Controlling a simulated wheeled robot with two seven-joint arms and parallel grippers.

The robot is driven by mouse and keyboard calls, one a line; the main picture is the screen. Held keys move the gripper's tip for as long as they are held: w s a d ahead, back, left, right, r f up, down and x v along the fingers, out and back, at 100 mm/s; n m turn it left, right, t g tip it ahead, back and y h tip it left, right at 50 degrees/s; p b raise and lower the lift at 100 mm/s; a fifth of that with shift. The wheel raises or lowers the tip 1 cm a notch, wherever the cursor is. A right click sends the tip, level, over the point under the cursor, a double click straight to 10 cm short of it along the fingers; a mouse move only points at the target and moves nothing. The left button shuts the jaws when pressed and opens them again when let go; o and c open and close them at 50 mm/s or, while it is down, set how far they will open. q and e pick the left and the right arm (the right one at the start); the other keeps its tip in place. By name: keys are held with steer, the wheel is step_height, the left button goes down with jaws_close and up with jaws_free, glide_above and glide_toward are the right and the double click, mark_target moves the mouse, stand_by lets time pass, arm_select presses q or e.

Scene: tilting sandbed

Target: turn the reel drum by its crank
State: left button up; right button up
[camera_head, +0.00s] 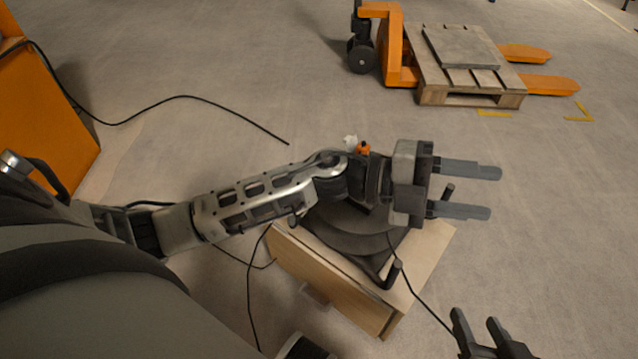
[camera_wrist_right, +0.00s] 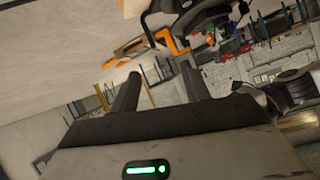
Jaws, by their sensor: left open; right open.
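The dark reel drum (camera_head: 345,232) sits on a wooden cabinet, partly hidden beneath my left arm. A black crank-like arm with an upright grip (camera_head: 394,274) sticks out at its front. A second dark upright peg (camera_head: 448,191) shows between the fingers of my left gripper; I cannot tell how it joins the drum. My left gripper (camera_head: 494,192) is open over the drum's right side, fingers pointing right, not closed on anything. My right gripper (camera_head: 475,316) is open and empty at the bottom right, apart from the drum. Its fingers also show in the right wrist view (camera_wrist_right: 160,78).
The wooden cabinet (camera_head: 322,282) has a drawer-like front. Black cables run over the floor around it. An orange pallet jack (camera_head: 400,50) with a wooden pallet (camera_head: 470,98) stands at the back right. An orange cabinet (camera_head: 45,110) is at the left. Floor at the right is clear.

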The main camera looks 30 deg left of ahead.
arm_select(q)
steer(key=w+a+f+m+g+y, duration=0.2)
steer(key=a+f+m+g+y, duration=0.45)
steer(key=f+y, duration=0.2)
steer(key=w+a+t+y+b, duration=0.1)
steer(key=w+a+y, duration=0.3)
steer(key=a, duration=0.7)
steer(key=w+a+y+b, duration=0.1)
steer(key=a+y, duration=0.6)
steer(key=a, duration=0.5)
steer(key=shift+n+h, duration=0.25)
steer(key=shift+n, duration=0.2)
steer(key=f+b, duration=0.1)
steer(key=f, duration=0.4)
steer(key=f+b, duration=0.1)
steer(key=f, duration=0.4)
steer(key=f+b, duration=0.2)
steer(key=f, duration=0.2)
steer(key=shift+d+f, duration=0.25)
steer(key=shift+f, duration=0.6)
arm_select(e)
steer(key=r+t, duration=0.1)
steer(key=a+r+y, duration=0.1)
steer(key=r+t+y, duration=0.1)
steer(key=r, duration=0.1)
steer(key=shift+w+a+m+t, duration=0.3)
steer(key=shift+a, duration=0.05)
